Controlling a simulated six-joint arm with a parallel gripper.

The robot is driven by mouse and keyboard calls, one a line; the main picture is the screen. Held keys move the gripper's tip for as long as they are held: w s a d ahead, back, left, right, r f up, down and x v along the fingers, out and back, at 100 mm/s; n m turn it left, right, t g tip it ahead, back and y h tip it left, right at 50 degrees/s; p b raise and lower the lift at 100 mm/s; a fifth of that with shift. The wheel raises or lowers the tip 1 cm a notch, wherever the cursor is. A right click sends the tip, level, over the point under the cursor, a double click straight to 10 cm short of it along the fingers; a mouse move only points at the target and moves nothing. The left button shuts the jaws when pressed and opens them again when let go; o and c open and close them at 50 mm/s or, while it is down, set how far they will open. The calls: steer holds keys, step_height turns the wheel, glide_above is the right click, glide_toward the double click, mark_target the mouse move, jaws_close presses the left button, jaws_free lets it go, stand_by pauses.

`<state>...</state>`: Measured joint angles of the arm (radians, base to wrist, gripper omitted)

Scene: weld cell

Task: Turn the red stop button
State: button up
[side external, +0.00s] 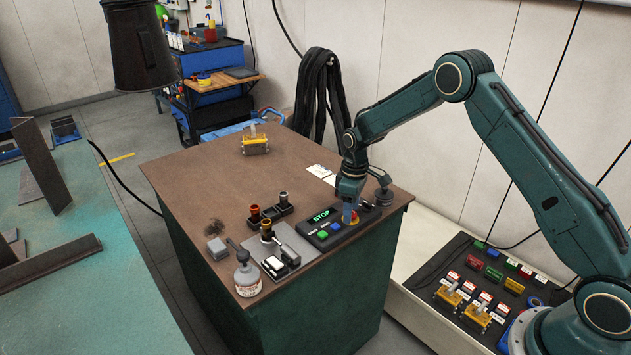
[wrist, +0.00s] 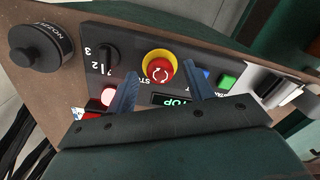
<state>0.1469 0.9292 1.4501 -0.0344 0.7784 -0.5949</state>
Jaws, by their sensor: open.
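The red stop button (wrist: 160,69) is a round mushroom knob with white arrows on a yellow collar, set in a dark control panel (wrist: 205,51). In the side external view the button (side external: 351,220) is partly hidden behind my gripper (side external: 347,212). In the wrist view my gripper (wrist: 158,88) is open, with one blue finger on each side below the button and a clear gap between them. The fingers hold nothing. I cannot tell whether the fingertips touch the collar. A green-lit display (wrist: 175,101) reading STOP shows partly behind the gripper body.
On the panel, a numbered rotary switch (wrist: 104,58) is left of the button and a green button (wrist: 227,81) is right. A black nozzle cap (wrist: 40,46) stands beside the panel.

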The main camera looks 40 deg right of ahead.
steer(key=shift+f, duration=0.25)
steer(key=c, duration=1)
steer(key=shift+m, duration=0.5)
steer(key=m, duration=0.2)
steer(key=shift+m, duration=2.1)
